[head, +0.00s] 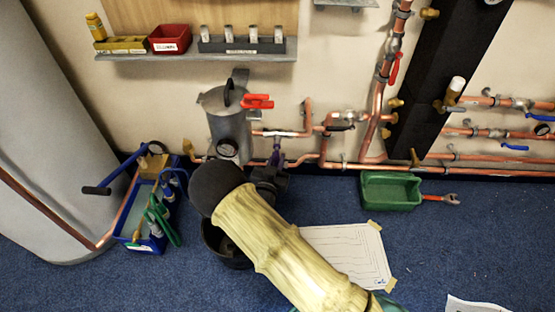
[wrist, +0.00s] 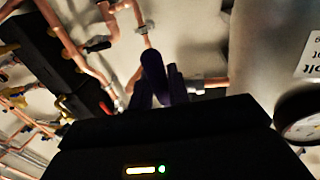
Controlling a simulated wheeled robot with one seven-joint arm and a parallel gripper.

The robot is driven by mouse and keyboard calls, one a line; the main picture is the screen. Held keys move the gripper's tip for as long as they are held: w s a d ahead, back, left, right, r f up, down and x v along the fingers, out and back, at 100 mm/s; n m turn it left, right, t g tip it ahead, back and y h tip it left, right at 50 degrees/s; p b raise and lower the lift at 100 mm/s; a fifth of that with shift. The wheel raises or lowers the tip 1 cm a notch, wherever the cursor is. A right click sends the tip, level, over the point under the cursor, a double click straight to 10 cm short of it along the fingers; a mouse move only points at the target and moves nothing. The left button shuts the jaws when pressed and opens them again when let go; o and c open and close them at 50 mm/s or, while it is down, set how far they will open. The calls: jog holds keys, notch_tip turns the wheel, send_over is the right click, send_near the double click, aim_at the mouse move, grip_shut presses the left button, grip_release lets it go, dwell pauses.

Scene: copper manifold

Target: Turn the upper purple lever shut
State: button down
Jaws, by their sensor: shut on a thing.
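A purple lever (head: 278,155) shows in the head view on the copper pipework just right of the grey cylinder. My gripper (head: 272,172) is at it from the front and below, shut on it. My forearm and wrist hide what is below the grip. In the wrist view, a dark purple lever (wrist: 153,70) stands up past the black gripper body, close to a copper pipe. The fingertips are dark and hard to tell apart from the lever there. Whether a second purple lever is hidden I cannot tell.
A grey cylinder (head: 226,115) with a gauge stands close left of my gripper. A red lever (head: 257,101) sticks out above. A blue crate (head: 140,215) with tools, a black bucket (head: 222,250), a green tray (head: 390,192) and a paper sheet (head: 345,248) are on the blue floor.

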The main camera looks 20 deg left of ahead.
jog(key=c, duration=1.4)
grip_release()
jog(key=shift+s+a, duration=0.1)
jog(key=shift+a, duration=0.1)
jog(key=s+p, duration=0.1)
jog(key=s, duration=0.4)
jog(key=s+p, duration=0.2)
jog(key=s, duration=0.4)
jog(key=s+p, duration=0.1)
jog(key=s, duration=0.5)
jog(key=shift+s+d+r, duration=0.2)
jog(key=shift+d+r, duration=0.05)
jog(key=shift+d, duration=0.1)
